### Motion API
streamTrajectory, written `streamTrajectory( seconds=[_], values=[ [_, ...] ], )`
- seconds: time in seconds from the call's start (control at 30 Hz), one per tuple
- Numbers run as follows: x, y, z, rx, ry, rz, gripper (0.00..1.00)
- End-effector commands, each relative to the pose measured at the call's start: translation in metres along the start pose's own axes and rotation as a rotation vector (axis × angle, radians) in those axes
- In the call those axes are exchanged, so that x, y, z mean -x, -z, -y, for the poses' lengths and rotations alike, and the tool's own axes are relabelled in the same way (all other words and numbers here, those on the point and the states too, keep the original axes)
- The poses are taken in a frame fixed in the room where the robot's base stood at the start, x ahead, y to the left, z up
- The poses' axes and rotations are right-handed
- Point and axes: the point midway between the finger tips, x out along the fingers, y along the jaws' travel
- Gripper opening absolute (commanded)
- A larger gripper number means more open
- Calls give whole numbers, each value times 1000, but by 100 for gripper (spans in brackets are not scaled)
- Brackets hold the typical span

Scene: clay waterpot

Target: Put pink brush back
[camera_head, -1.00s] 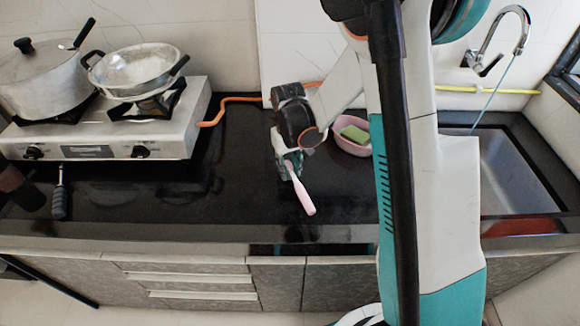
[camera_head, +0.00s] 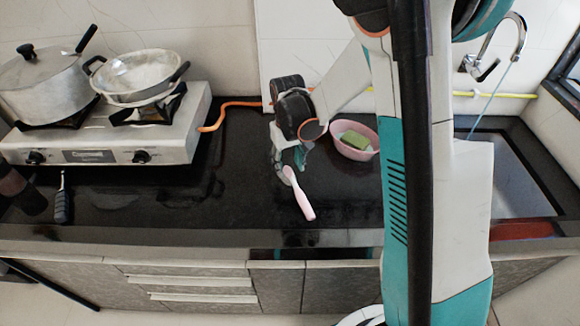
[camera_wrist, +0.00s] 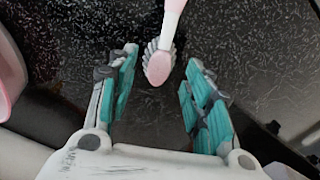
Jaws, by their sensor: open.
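The pink brush (camera_head: 305,205) has a pink handle that points toward the counter's front edge. It appears to lie on the black counter. In the wrist view its bristled head (camera_wrist: 158,66) is between my open fingertips, with a visible gap on both sides, and the handle runs off the top edge. My gripper (camera_wrist: 161,58) is open and holds nothing. In the head view my gripper (camera_head: 288,168) is low over the counter at the brush's head end, and part of it is hidden by my wrist.
A pink bowl (camera_head: 358,153) with a green sponge (camera_head: 355,141) stands right of my gripper. A sink (camera_head: 515,180) is at the far right. A gas stove (camera_head: 100,152) with two pots is at the left. The counter between stove and gripper is mostly clear.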

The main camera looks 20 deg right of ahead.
Motion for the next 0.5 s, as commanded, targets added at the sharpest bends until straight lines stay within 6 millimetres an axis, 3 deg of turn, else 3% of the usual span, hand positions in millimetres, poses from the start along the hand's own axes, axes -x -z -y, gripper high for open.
streamTrajectory(
  seconds=[0.03,0.2,0.5],
  values=[
    [16,-1,0,0,0,0,46],
    [50,0,0,0,0,0,46],
    [80,-1,0,0,0,-1,46]
  ],
)
